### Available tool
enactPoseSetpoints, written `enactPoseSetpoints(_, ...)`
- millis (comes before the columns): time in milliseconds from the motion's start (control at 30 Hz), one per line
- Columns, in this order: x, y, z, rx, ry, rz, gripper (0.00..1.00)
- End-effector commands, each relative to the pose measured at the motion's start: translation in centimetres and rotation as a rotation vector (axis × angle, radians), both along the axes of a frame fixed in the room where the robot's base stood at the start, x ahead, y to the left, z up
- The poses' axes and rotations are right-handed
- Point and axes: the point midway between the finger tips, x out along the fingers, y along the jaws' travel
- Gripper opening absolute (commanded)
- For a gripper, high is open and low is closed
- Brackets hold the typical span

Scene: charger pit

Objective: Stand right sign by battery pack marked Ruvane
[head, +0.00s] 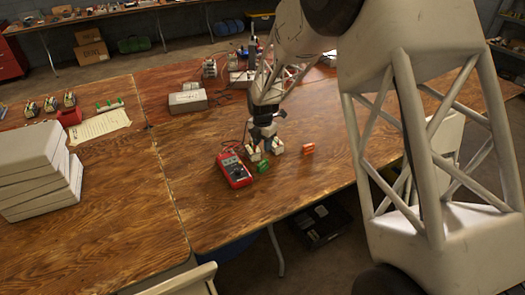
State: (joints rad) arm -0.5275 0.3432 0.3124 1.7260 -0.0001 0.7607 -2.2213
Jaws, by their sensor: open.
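My gripper (261,143) points down, open, just above the front-middle of the wooden table. Right under it are small cream-coloured blocks (278,147), with a little blue between them. It is too small to tell whether a finger touches one. A small green piece (263,166) lies just in front and an orange piece (308,149) to the right. Small blocks with dark and red tops (50,104), possibly battery packs, stand in a row at the far left. More small blocks (209,68) stand at the back. No marking is readable, so I cannot tell the Ruvane pack or the sign.
A red multimeter (235,170) with leads lies left of my gripper. A grey box (188,101) is behind it. A paper sheet (98,125), small green pieces (110,104) and a stack of white cases (38,170) are on the left.

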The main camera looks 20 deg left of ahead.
Motion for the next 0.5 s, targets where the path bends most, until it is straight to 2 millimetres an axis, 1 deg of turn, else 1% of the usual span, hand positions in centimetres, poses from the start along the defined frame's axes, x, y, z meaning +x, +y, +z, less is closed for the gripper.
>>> enactPoseSetpoints(100,0.00,0.00,0.98,0.001,-0.001,0.000,0.42)
enactPoseSetpoints(200,0.00,0.00,1.37,0.001,-0.001,0.000,0.42)
enactPoseSetpoints(500,0.00,0.00,1.49,0.001,0.000,0.000,0.42)
